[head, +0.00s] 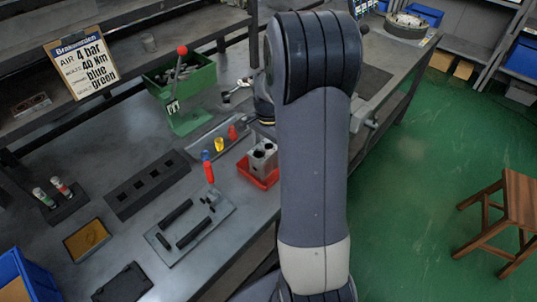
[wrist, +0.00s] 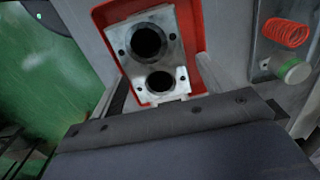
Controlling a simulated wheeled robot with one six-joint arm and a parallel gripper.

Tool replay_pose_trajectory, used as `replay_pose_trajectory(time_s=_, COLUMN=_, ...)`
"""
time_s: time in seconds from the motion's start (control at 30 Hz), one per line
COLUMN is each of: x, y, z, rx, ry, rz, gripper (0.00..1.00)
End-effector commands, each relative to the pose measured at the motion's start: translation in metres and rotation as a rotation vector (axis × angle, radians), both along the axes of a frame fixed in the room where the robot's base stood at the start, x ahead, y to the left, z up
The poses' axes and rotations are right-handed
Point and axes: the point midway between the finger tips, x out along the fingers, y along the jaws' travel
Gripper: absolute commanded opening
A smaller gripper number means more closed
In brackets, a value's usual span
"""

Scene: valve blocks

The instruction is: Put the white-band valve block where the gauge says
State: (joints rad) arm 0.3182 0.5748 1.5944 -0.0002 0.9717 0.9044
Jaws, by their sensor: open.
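A grey metal valve block (head: 263,156) with two dark bores stands in a red tray (head: 270,182) near the bench's front edge. In the wrist view the block (wrist: 172,58) lies close ahead of my gripper (wrist: 160,84), inside the red tray (wrist: 103,16). My gripper is open, its fingers seeming to lie on either side of the block's near end; contact cannot be told. I cannot make out a white band on the block for sure. In the head view my arm hides the gripper. No gauge dial is readable.
Left of the tray are a red-handled clamp fixture (head: 190,240), a dark plate with square holes (head: 147,185), a yellow tray (head: 87,239) and a green bin (head: 195,82). A wooden stool (head: 509,205) stands right.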

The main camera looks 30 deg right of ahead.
Motion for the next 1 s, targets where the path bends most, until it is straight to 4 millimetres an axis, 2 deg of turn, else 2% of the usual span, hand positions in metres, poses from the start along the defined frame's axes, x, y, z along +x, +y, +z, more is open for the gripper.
replay_pose_trajectory(time_s=0.03, x=0.001, y=0.0, z=0.013, rx=-0.001, ry=-0.005, rz=0.0, gripper=0.76)
replay_pose_trajectory(time_s=0.2, x=0.0, y=0.0, z=0.046, rx=-0.001, ry=-0.004, rz=0.0, gripper=0.76)
replay_pose_trajectory(time_s=0.4, x=0.0, y=0.0, z=0.068, rx=-0.001, ry=-0.001, rz=0.0, gripper=0.76)
replay_pose_trajectory(time_s=0.8, x=0.0, y=0.0, z=0.071, rx=0.001, ry=0.001, rz=0.0, gripper=0.76)
replay_pose_trajectory(time_s=1.0, x=-0.001, y=0.0, z=0.056, rx=0.001, ry=0.005, rz=0.0, gripper=0.76)
